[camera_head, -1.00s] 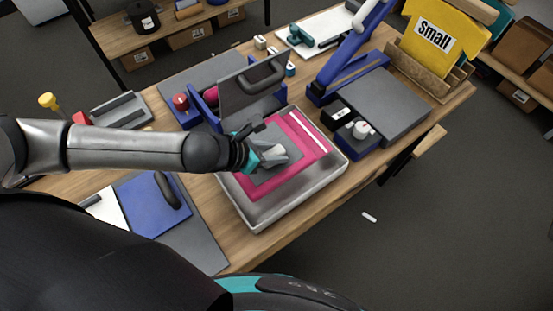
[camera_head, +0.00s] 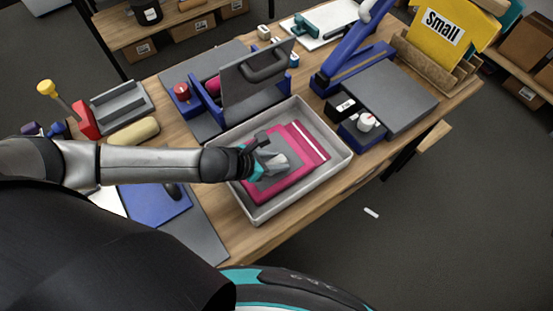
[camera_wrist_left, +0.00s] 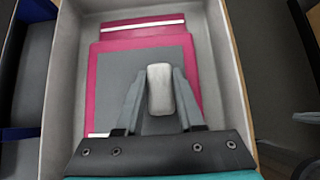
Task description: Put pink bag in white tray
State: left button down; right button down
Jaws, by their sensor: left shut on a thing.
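The pink bag (camera_head: 309,146) has a grey panel and a white stripe, and lies flat within the walls of the white tray (camera_head: 338,168). My left gripper (camera_head: 277,163) is over the bag's grey panel, its fingers shut on a pale raised piece there that moves with the bag. In the left wrist view the bag (camera_wrist_left: 208,70) is inside the tray (camera_wrist_left: 58,75), and the gripper (camera_wrist_left: 158,95) is closed around the pale piece. Whether the bag rests fully on the tray floor cannot be told. My right gripper is not seen.
A blue stand with an upright grey plate (camera_head: 235,85) is directly behind the tray. A blue-framed grey platform (camera_head: 385,97) stands to the right. A blue board (camera_head: 150,215) lies at the left. The table's front edge runs close to the tray.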

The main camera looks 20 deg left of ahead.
pick_arm(q)
jog(key=c, duration=0.5)
grip_release()
jog(key=shift+r, duration=0.15)
jog(key=p+v, duration=0.1)
jog(key=v, duration=1.1)
jog(key=shift+d, duration=0.1)
